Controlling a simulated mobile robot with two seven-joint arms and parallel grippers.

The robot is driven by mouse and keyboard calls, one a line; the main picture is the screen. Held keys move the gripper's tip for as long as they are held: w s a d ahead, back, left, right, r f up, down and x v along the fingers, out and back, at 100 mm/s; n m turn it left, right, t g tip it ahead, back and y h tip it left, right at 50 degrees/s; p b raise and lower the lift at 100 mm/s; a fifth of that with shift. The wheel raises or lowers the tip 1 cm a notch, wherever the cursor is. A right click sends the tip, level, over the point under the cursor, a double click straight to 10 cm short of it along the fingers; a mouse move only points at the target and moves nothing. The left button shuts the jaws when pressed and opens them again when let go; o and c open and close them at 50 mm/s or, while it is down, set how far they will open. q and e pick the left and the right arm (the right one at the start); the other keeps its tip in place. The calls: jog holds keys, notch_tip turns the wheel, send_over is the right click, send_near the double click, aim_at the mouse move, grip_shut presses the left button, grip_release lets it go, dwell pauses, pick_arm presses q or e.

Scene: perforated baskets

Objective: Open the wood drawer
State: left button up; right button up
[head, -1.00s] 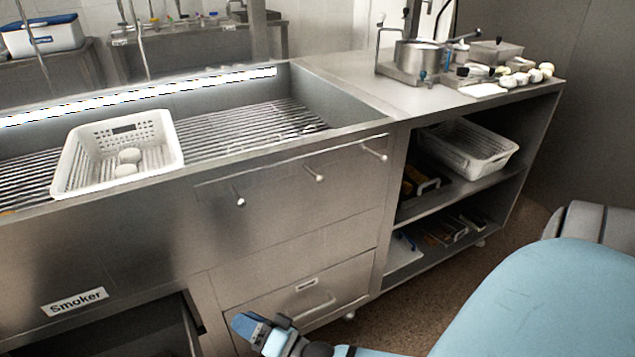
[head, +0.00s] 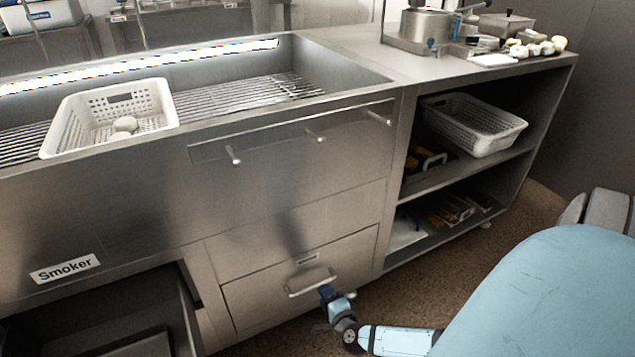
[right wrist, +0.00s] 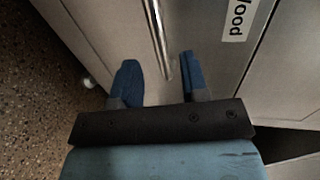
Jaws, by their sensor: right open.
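The wood drawer (head: 260,299) is a steel front low in the counter, and it looks shut. It has a bar handle (head: 312,283) under a small label. In the right wrist view the label (right wrist: 240,18) reads "Wood". My right gripper (head: 327,291) is at the right part of the handle. In the right wrist view my right gripper (right wrist: 158,75) is open, with the handle bar (right wrist: 157,38) between its two blue fingers, nearer the right one. I cannot tell whether a finger touches the bar. My left gripper is not in view.
An open compartment (head: 180,300) below the "Smoker" label (head: 66,268) stands left of the drawer. Open shelves with a white basket (head: 471,123) stand to the right. Another white basket (head: 110,118) sits on the grill. Speckled floor (head: 440,285) is free in front.

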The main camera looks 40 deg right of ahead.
aim_at(318, 284)
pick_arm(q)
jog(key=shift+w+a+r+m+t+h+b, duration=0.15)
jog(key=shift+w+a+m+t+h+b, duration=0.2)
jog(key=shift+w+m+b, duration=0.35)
pick_arm(e)
jog(key=shift+x, duration=2.85)
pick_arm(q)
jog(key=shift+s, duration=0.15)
pick_arm(e)
grip_shut()
